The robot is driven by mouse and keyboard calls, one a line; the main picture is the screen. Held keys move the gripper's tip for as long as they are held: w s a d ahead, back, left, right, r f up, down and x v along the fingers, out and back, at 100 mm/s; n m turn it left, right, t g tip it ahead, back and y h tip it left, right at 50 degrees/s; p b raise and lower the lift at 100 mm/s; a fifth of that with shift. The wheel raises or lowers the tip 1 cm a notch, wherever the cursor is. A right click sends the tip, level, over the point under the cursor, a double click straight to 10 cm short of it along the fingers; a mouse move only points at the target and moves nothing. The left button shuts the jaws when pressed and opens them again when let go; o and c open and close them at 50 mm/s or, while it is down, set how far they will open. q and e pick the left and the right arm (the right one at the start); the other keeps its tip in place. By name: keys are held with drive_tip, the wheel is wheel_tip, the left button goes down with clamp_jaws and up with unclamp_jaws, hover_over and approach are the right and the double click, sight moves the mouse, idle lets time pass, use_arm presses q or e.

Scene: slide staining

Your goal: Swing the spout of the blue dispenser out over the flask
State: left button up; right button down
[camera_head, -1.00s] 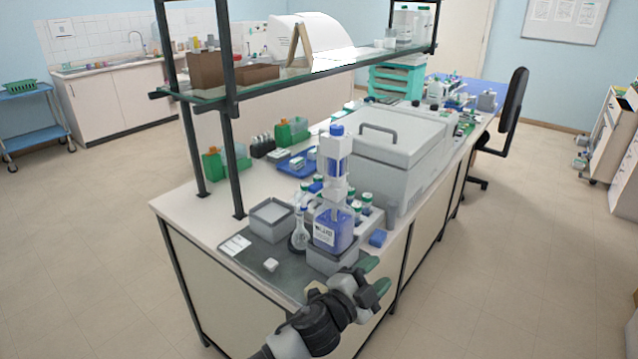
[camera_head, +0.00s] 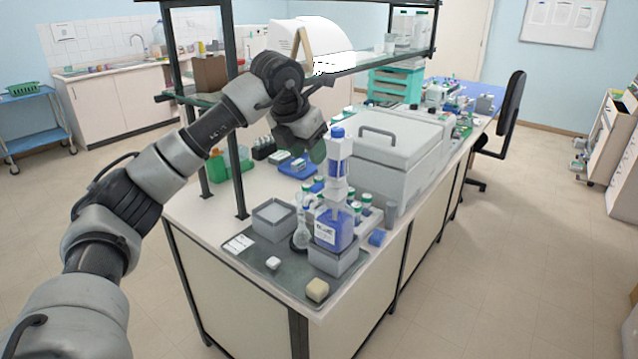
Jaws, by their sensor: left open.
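The blue dispenser (camera_head: 333,230) stands upright on a grey block at the front of the bench. It has a blue bottle, a white-and-blue pump column and a blue cap. The spout is too small to make out clearly. My left gripper (camera_head: 318,151) is open, beside the upper column on its left, with green finger pads partly hidden behind the wrist. I cannot tell whether it touches the column. My right gripper is not in view.
A grey tray (camera_head: 273,229) stands left of the flask. A yellowish block (camera_head: 317,290) and a small white piece lie on the dark mat. A shelf (camera_head: 350,65) overhangs the bench.

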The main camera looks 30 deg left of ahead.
sight(317, 185)
use_arm(q)
drive_tip(key=p+x, duration=0.1)
drive_tip(key=x, duration=0.2)
drive_tip(key=p+x, duration=0.1)
drive_tip(key=x, duration=0.3)
drive_tip(key=a+x, duration=0.1)
drive_tip(key=x, duration=0.2)
drive_tip(key=shift+a+f+p, duration=0.1)
drive_tip(key=shift+f+p, duration=0.1)
drive_tip(key=shift+p, duration=0.2)
drive_tip(key=shift+c, duration=0.4)
clamp_jaws()
